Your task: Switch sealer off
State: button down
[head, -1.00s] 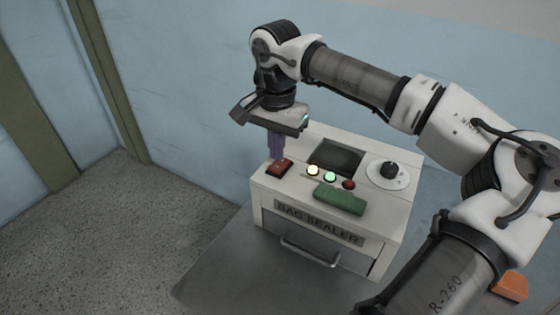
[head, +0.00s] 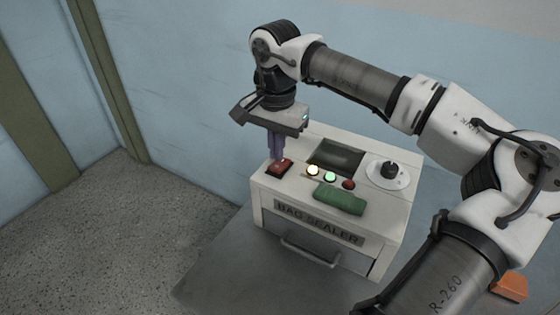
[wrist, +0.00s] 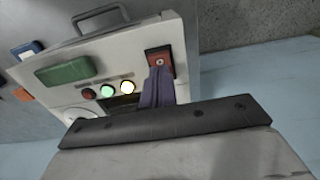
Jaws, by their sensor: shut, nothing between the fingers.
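The bag sealer (head: 262,208) is a cream box with a "BAG SEALER" label and a drawer handle on its front. A red rocker switch (head: 280,168) sits at the left of its top; it also shows in the wrist view (wrist: 159,59). My gripper (head: 277,157) points down with its purple fingers shut and empty. The fingertips are at the far edge of the switch, touching or just above it; I cannot tell which. In the wrist view the fingers (wrist: 157,78) cover part of the switch. A white light (head: 312,170) and a green light (head: 330,177) are lit.
The sealer's top also holds a dark red button (head: 348,184), a green block (head: 339,200), a dark screen (head: 336,155) and a black dial (head: 389,170). An orange block (head: 511,286) lies at the lower right. Grey table surface (head: 225,270) is clear in front.

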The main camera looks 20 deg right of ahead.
aim_at(277, 166)
jog(key=shift+f+b, duration=0.85)
jog(key=shift+f, duration=0.35)
dwell(0.5)
jog(key=shift+r, duration=0.1)
jog(key=shift+r+p, duration=2.45)
jog(key=shift+r, duration=1)
jog(key=shift+f, duration=0.1)
